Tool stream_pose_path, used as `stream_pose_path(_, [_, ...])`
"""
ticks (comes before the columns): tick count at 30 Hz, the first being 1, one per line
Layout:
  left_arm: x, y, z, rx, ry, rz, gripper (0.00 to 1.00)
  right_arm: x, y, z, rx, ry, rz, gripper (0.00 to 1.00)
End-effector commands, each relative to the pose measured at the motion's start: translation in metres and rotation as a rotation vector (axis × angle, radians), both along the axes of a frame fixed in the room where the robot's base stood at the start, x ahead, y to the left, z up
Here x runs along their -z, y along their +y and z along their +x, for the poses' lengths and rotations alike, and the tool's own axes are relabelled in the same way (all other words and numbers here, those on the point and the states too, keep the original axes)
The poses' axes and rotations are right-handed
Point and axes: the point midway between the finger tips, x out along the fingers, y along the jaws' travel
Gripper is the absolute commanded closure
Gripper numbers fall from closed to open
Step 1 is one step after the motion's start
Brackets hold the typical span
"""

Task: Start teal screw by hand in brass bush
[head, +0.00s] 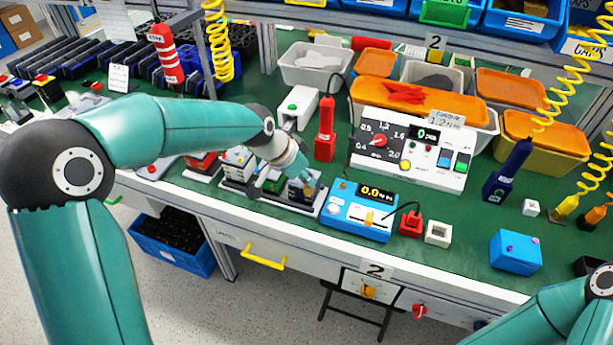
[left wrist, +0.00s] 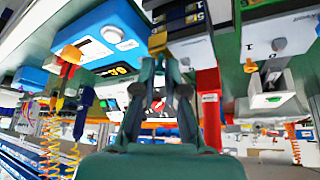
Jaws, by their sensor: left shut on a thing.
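My left gripper (head: 306,177) points down at a dark block in the fixture row, left of the blue meter. In the left wrist view its two fingers (left wrist: 158,62) come together on a small teal piece, which I take for the teal screw; the fingers hide most of it. A small orange-brass part (left wrist: 157,41), which looks like the brass bush, sits just beyond the fingertips on the dark block's edge. I cannot tell whether the screw touches it. My right arm shows at the lower right; its gripper is out of view.
The blue meter (head: 357,212) reading 0.0 stands close right of the gripper. A red bottle-shaped tool (head: 325,130) and a white control panel (head: 415,148) stand behind. Orange-lidded bins (head: 545,133) fill the back right.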

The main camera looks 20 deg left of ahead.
Motion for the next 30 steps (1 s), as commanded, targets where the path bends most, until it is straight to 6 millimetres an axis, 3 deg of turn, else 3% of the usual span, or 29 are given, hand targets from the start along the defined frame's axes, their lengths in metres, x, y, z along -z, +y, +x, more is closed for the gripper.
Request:
stream_pose_path(16, [0.004,0.001,0.001,0.038,0.001,0.0,1.0,0.005,0.0,0.0,0.0,0.0,0.0,0.6])
stream_pose_path(30, [0.005,0.0,0.0,0.46,0.004,-0.002,1.0,0.013,0.0,0.0,0.0,0.0,0.0,0.6])
